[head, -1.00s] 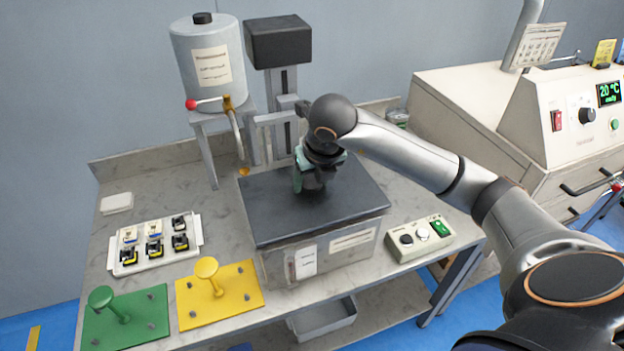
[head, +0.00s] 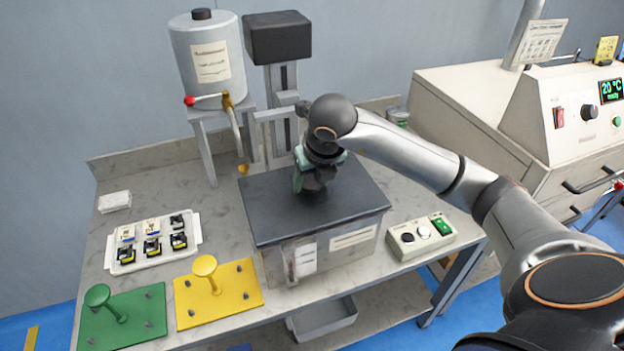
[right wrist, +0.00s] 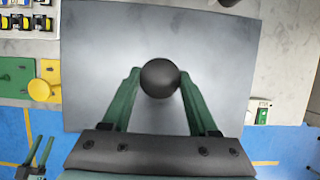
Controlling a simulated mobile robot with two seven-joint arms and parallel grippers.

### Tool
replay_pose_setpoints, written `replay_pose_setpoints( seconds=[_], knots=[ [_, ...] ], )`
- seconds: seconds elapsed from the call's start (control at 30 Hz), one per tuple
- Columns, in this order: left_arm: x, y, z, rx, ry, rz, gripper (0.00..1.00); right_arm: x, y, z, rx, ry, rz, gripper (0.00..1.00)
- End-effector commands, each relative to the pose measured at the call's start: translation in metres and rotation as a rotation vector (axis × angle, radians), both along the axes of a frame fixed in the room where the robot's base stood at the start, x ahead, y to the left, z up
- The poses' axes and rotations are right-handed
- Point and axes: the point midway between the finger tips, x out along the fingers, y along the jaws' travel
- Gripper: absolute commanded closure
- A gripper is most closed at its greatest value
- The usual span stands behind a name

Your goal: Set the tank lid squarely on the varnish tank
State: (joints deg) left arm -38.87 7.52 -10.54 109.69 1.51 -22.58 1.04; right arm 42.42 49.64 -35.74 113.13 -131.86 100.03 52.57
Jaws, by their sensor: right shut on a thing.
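The tank lid (head: 350,205) is a dark grey, flat rectangular slab with a round black knob (right wrist: 160,78). It covers the top of the varnish tank (head: 325,262), a grey box with paper labels on its front. The lid's edges run about parallel to the tank's walls in the head view; I cannot tell whether a thin gap is left under it. My right gripper (head: 312,182) is above the lid, its green fingers shut on the knob from both sides. My left gripper (right wrist: 37,152) shows only in the right wrist view, low at the left, with its fingers apart and empty.
A winder stand (head: 278,45) and a grey canister (head: 208,60) stand behind the tank. A parts tray (head: 195,228), a yellow plate (head: 240,285) and a green plate (head: 145,320) lie left. A button box (head: 405,240) sits close on the right.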

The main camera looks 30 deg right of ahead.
Motion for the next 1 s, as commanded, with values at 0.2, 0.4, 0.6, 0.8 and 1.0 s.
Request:
replay_pose_setpoints(
  seconds=[0.2,0.4,0.6,0.8,1.0],
  knots=[
    [0.000,0.000,-0.006,0.000,0.000,0.000,0.50,0.001,0.000,-0.005,0.000,-0.004,-0.001,1.00],
    [0.000,0.000,-0.006,0.000,0.001,0.000,0.50,0.000,0.000,-0.005,0.001,-0.003,-0.001,0.23],
    [0.000,0.000,-0.006,0.000,0.001,0.000,0.50,0.000,0.000,-0.005,0.000,-0.001,0.000,0.05],
    [0.000,0.000,-0.006,0.000,0.001,0.000,0.50,-0.001,0.000,-0.007,-0.001,0.003,0.001,0.05],
    [0.000,0.000,-0.007,0.000,0.001,0.000,0.50,-0.006,0.002,0.010,0.000,-0.003,0.003,0.05]
  ],
)
